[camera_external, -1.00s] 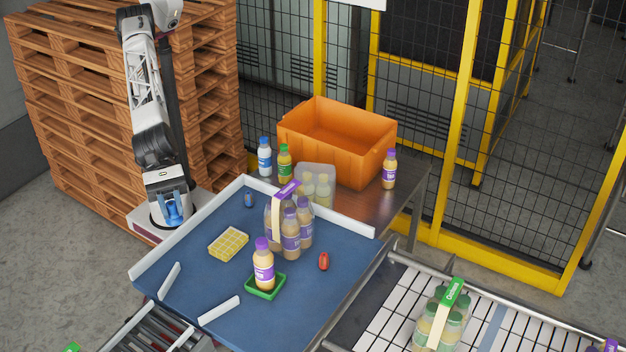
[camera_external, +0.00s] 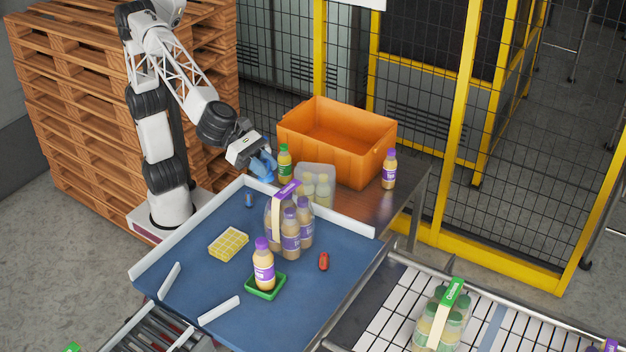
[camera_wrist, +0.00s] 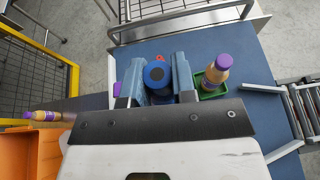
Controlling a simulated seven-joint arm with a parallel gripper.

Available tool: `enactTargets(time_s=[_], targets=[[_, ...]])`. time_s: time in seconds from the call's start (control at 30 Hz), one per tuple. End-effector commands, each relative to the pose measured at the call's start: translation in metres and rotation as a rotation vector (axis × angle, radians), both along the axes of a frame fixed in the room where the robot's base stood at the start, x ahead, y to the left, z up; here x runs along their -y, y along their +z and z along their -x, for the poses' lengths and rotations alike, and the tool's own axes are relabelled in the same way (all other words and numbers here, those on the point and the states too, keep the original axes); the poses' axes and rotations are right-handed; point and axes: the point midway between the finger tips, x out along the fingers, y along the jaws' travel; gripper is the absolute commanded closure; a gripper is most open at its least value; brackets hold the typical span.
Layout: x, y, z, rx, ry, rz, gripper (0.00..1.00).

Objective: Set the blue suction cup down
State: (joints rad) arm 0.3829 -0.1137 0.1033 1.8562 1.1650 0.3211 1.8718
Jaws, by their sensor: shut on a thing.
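My gripper (camera_external: 264,168) is shut on the blue suction cup (camera_wrist: 158,75), a round blue piece with a dark centre between the light-blue fingers in the wrist view. In the external view my gripper is in the air near the back left corner of the blue table (camera_external: 190,275), and the fingers hide most of the cup. My gripper (camera_wrist: 157,80) also shows from above in the wrist view.
A small blue item (camera_external: 249,200), yellow tray (camera_external: 229,243), bottle pack (camera_external: 290,230), red item (camera_external: 323,261) and bottle in a green tray (camera_external: 265,290) stand on the blue table. An orange crate (camera_external: 340,155) and bottles stand behind. The front left has free room.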

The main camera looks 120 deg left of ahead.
Motion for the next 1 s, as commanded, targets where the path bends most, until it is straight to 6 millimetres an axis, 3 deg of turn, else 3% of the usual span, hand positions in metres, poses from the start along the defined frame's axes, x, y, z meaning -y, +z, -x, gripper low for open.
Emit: enactTargets(time_s=[0.1, 0.47, 1.0], targets=[[-0.043, -0.002, -0.002, 0.000, 0.092, -0.002, 0.98], [-0.164, -0.004, 0.005, 0.001, 0.377, 0.000, 0.98], [-0.333, 0.004, 0.048, 0.003, 0.809, 0.000, 0.98]])
